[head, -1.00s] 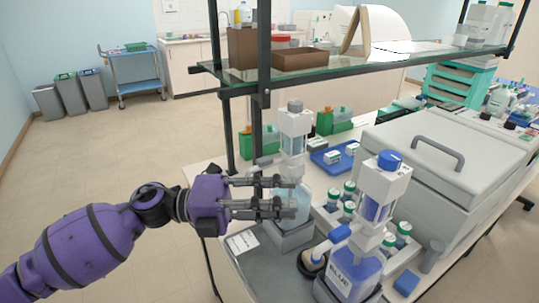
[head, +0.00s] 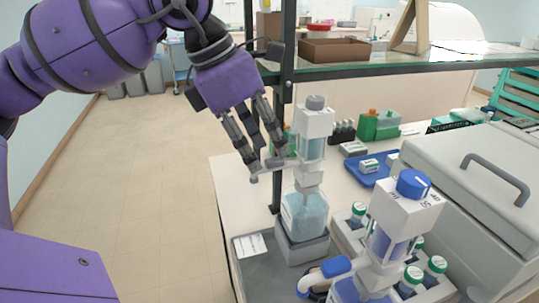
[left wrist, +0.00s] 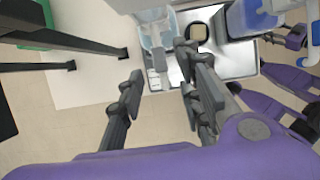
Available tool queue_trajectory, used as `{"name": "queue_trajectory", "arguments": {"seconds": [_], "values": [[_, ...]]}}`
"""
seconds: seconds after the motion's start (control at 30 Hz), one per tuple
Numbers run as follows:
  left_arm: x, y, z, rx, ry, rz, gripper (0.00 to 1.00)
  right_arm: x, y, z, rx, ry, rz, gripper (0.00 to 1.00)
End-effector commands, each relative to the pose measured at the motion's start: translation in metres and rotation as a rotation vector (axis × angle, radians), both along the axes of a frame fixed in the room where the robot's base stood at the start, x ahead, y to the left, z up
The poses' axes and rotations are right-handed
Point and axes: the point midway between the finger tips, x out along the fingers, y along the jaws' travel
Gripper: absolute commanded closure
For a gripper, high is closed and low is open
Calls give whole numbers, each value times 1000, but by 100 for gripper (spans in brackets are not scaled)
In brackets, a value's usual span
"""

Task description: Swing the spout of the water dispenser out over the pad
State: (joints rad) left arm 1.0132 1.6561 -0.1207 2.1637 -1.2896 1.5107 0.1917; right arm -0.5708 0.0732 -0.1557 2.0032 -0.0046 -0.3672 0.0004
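The water dispenser (head: 313,128) is a clear bottle with a grey cap and white collar, upright on a grey block. Its grey spout (head: 271,168) points left, over the bench's left side. My left gripper (head: 266,160) is open, pointing down, with its fingertips close around or just above the spout; I cannot tell whether they touch it. In the left wrist view the spread fingers (left wrist: 160,65) have the dispenser (left wrist: 157,32) just beyond them.
A blue dispenser (head: 388,240) stands at the right, its spout over the tray (head: 255,274). A white card (head: 250,245) lies on the tray. Capped bottles, a grey lidded box (head: 460,180) and a shelf with a black post (head: 287,60) crowd the bench. The left floor is clear.

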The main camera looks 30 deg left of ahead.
Motion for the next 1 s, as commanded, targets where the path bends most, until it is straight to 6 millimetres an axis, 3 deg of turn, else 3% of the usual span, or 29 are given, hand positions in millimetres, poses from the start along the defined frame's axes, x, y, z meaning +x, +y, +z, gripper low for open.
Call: {"name": "queue_trajectory", "arguments": {"seconds": [0.23, 0.57, 0.83, 1.0], "values": [[8, -8, -28, -3, 2, -2, 67, -3, -1, 0, 0, 5, -2, 60], [10, -10, -33, -3, 0, -1, 67, 1, -1, 0, -1, 0, 2, 60], [10, -9, -33, -3, 0, -1, 100, 7, 0, 2, -1, -11, 6, 60], [10, -9, -33, -4, 1, 0, 100, 7, 0, 2, -1, -10, 5, 60]]}}
